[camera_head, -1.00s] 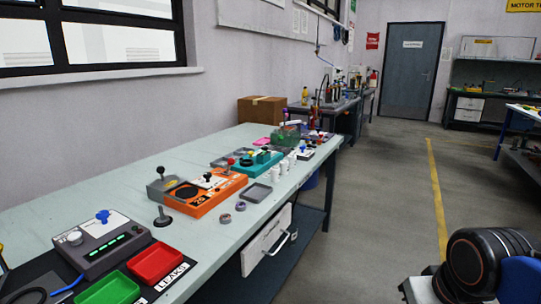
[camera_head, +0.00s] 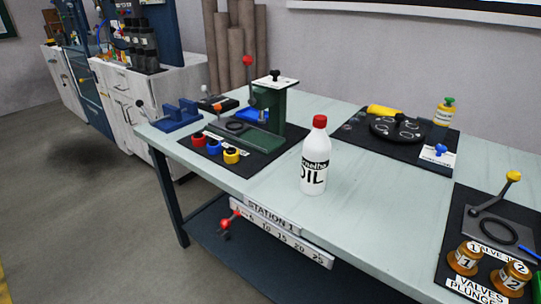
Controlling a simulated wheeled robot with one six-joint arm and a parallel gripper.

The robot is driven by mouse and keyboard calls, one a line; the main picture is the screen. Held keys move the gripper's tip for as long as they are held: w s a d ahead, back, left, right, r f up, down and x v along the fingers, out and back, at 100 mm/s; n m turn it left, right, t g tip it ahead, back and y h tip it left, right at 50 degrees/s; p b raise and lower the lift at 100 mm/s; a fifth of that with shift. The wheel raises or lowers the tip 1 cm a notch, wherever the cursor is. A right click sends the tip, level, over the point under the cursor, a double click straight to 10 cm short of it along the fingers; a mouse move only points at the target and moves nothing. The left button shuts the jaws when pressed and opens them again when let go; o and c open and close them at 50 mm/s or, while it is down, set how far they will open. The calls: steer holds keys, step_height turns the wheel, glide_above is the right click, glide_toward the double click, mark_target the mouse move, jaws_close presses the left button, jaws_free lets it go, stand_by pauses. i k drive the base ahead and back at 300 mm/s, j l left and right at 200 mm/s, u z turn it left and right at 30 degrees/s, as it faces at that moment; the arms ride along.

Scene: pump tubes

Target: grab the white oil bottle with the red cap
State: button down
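The white oil bottle (camera_head: 315,165) with the red cap stands upright on the pale workbench (camera_head: 265,192), near its front edge and about the middle of the view. Its label reads OIL in black letters. Nothing is touching it. My gripper does not show in the view now.
Left of the bottle, a black mat holds a green press (camera_head: 268,112) and several coloured rings. Behind it on the right is a mat with a dark round part (camera_head: 396,128) and a small yellow bottle (camera_head: 445,111). Orange valve pieces (camera_head: 465,258) are at the right. Bench around the bottle is clear.

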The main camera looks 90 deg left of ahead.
mark_target(317, 148)
steer(key=u, duration=2.45)
